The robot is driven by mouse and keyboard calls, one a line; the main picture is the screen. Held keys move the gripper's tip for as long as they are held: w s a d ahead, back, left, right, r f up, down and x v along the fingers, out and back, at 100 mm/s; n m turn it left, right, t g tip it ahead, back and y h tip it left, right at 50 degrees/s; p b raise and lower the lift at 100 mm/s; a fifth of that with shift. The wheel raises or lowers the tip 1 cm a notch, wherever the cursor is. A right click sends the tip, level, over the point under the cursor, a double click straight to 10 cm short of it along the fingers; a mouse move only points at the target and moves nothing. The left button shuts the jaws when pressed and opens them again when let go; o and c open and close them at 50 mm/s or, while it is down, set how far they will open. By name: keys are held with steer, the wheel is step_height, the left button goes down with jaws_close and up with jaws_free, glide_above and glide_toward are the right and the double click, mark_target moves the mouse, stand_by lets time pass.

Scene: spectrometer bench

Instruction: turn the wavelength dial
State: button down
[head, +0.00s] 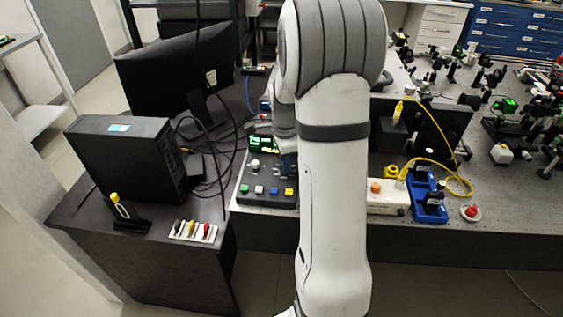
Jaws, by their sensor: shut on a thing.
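A dark control box (268,195) stands on the bench left of my forearm. It has a green lit display (263,143), a pale round knob (255,163) and a row of coloured buttons along its front. My gripper (288,170) is down at the right part of the box, partly hidden behind my arm. It is shut on what appears to be the wavelength dial, which the gripper and arm hide. The dial's marks and the fingertips cannot be made out.
A computer tower (122,158) and a monitor (175,75) stand to the left, with loose black cables beside them. A white rack (193,232) holds small coloured items. Right of my arm are a white box (381,197), blue mounts (430,207) and a yellow cable (462,180).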

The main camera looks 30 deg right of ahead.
steer(key=shift+w+r, duration=0.15)
steer(key=c, duration=1.4)
jaws_free()
steer(key=shift+a, duration=0.15)
steer(key=shift+c, duration=0.2)
steer(key=shift+o, duration=1.2)
steer(key=shift+r+b, duration=0.3)
steer(key=shift+r, duration=3.55)
